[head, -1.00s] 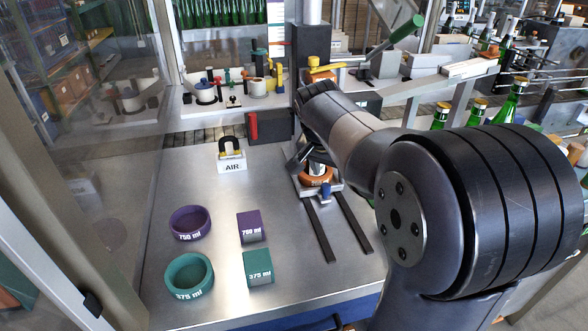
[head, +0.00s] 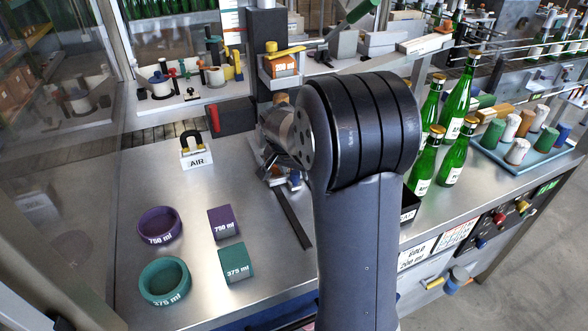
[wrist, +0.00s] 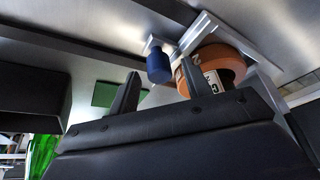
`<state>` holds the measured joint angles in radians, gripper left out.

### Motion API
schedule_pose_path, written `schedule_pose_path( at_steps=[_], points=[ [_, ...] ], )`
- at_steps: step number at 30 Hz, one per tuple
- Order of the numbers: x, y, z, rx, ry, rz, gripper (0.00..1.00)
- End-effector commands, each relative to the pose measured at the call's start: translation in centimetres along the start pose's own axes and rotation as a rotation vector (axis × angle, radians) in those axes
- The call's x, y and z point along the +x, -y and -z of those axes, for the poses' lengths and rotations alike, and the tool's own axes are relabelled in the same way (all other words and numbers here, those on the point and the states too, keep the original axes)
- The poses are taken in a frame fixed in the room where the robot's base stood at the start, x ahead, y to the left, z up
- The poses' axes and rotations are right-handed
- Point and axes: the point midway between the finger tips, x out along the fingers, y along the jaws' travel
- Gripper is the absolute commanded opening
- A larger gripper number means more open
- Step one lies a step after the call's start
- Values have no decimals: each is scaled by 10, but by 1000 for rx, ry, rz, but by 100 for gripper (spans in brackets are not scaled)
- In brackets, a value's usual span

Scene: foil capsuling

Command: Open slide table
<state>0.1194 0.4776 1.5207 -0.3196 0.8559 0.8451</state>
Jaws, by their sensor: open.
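The slide table shows in the wrist view as a pale metal plate (wrist: 250,48) carrying an orange ring (wrist: 218,62), with a blue knob (wrist: 158,66) on its near edge. In the head view, my arm hides most of the slide table; a dark rail (head: 293,220) runs from it toward the front. My gripper (wrist: 160,72) is open, one finger to each side of the blue knob in the wrist view. The right finger overlaps the orange ring's edge in the picture. I cannot tell whether either finger touches the knob.
A purple ring (head: 159,226), teal ring (head: 165,281), purple block (head: 223,222) and teal block (head: 236,263) sit on the left of the worktop. An AIR-labelled holder (head: 196,158) stands behind. Green bottles (head: 425,165) stand right of my arm. The front middle worktop is bare.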

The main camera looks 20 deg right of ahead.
Motion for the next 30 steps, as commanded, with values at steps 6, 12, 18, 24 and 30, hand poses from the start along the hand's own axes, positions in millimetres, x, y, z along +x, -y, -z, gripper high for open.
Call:
schedule_pose_path(
  at_steps=[6,12,18,24,30],
  points=[
    [2,0,0,0,-1,1,46],
    [1,0,0,0,-1,1,35],
    [1,0,0,0,-1,1,19],
    [1,0,0,0,-1,1,2],
    [1,0,0,0,-1,1,0]
  ],
)
